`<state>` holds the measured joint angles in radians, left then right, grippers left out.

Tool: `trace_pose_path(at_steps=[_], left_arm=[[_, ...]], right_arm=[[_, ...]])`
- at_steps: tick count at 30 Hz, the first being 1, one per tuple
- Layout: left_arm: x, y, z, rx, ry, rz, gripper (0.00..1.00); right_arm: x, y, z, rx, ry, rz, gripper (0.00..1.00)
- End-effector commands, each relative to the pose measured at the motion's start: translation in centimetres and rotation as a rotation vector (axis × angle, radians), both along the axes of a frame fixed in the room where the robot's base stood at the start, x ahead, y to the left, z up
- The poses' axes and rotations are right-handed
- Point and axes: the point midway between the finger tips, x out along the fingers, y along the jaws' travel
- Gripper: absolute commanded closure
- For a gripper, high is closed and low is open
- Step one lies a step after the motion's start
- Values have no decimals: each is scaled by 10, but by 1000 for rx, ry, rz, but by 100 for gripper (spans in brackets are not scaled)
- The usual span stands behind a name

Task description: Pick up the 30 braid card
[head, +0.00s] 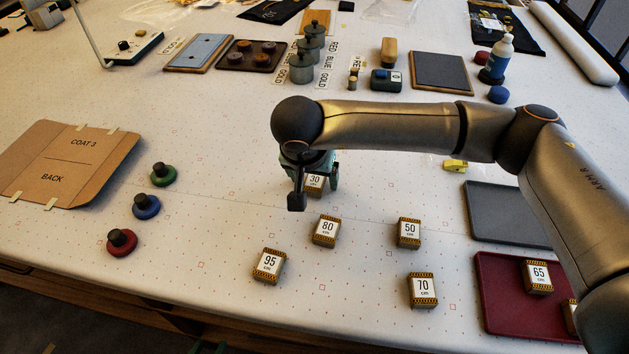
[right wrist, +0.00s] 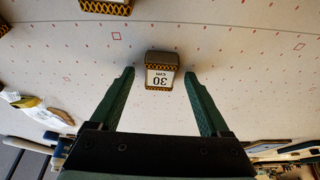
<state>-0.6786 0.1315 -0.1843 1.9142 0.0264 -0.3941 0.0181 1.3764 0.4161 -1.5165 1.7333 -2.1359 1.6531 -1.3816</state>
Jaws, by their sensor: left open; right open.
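The 30 braid card (head: 315,183), a small block wound in black-and-gold braid with a white "30 cm" label, lies on the white table. In the head view it is partly hidden by my right gripper (head: 314,176). In the right wrist view the card (right wrist: 161,73) appears between the two green fingertips, with a gap on each side. My right gripper is open and empty, over the card; its exact height is hard to tell. Green tips of my left gripper (head: 208,348) just show at the bottom edge of the head view, open with nothing seen between them.
Braid cards 80 (head: 327,231), 50 (head: 408,232), 95 (head: 269,266) and 70 (head: 422,291) lie nearby. Card 65 (head: 538,277) is on a red tray (head: 497,317). A grey tray (head: 497,214) lies behind it. Coloured knobbed discs (head: 146,206) and cardboard (head: 70,164) are left.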

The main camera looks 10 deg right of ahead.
Motion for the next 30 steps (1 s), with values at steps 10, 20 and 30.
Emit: trace_pose_path(at_steps=[10,20,30], left_arm=[[0,0,0,0,0,0,50],[0,0,0,0,0,0,50],[0,0,0,0,0,0,50]], right_arm=[[0,0,0,0,0,0,49],[0,0,1,0,0,0,86],[0,0,1,0,0,0,100]])
